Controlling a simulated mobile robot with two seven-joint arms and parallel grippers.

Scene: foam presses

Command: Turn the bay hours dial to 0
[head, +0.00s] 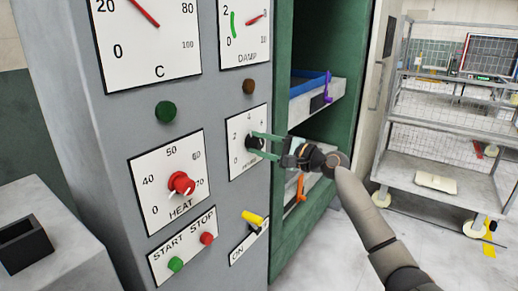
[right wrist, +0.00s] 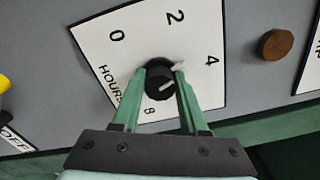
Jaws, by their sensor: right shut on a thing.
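The bay hours dial is a white plate (head: 236,160) on the grey panel front, with a black knob (right wrist: 160,84) at its middle. In the right wrist view the plate is turned, with 0, 2, 4 and 8 legible beside the word HOURS. My right gripper (head: 257,143) is shut on the black knob, its two green fingers on either side of it; they also show in the right wrist view (right wrist: 161,74). My left gripper is not in view.
The heat dial's red knob (head: 181,184) is left of the hours dial. Green (head: 176,264) and red (head: 207,238) buttons and a yellow switch (head: 253,217) sit below. A green-framed bay with a blue tray (head: 307,84) opens at right; a wire rack (head: 450,165) stands beyond.

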